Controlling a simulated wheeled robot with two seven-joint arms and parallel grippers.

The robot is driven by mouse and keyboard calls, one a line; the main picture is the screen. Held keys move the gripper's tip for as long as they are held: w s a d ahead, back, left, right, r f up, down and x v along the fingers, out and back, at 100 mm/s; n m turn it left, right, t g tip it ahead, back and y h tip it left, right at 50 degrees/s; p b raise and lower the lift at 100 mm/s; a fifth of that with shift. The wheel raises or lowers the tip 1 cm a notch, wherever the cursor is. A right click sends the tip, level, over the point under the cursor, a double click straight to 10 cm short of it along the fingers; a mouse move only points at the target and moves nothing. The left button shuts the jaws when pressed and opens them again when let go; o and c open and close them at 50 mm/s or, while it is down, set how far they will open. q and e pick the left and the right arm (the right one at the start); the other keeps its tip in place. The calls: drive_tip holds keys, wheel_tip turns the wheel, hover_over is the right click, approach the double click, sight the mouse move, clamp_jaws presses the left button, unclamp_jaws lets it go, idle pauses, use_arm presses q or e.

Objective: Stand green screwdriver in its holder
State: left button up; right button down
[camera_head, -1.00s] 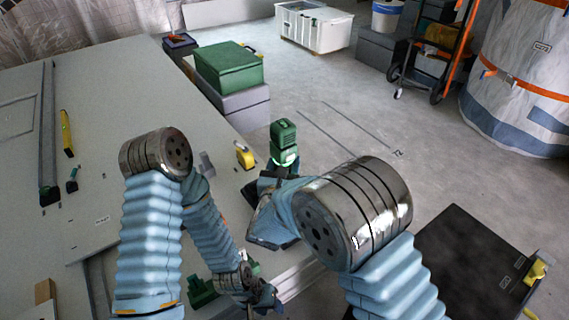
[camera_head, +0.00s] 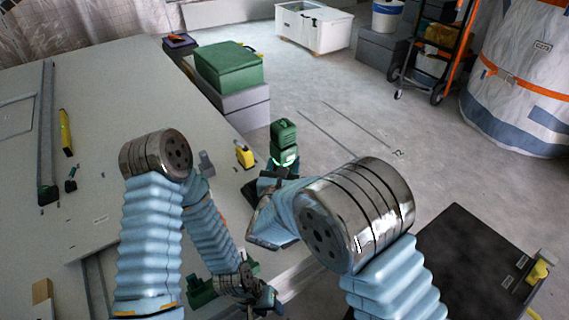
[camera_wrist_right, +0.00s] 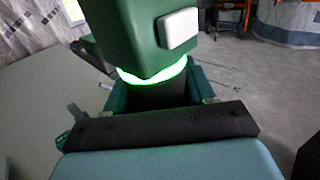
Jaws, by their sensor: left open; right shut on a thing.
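The green screwdriver (camera_head: 284,146), a blocky power tool with a glowing green ring, is upright in my right gripper (camera_head: 273,180), beyond the table's right edge. In the right wrist view the screwdriver (camera_wrist_right: 140,40) fills the top centre, with a white patch on its side; my right gripper (camera_wrist_right: 160,122) is shut on it below the ring. Its lower end is hidden. My left gripper (camera_head: 266,298) is open near the table's front right edge. Beside it is a green piece (camera_head: 202,291), possibly the holder, partly covered by my left arm.
The table (camera_head: 90,120) carries a yellow-and-black tool (camera_head: 245,156), a yellow level (camera_head: 66,133) and a long metal rail (camera_head: 46,130). A green box (camera_head: 229,66) sits on grey boxes (camera_head: 240,101) at the far edge.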

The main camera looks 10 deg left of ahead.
drive_tip(key=shift+f+b, duration=0.45)
drive_tip(key=shift+f, duration=0.05)
drive_tip(key=shift+s+f+b, duration=0.15)
drive_tip(key=shift+f+b, duration=0.4)
drive_tip(key=shift+b, duration=0.2)
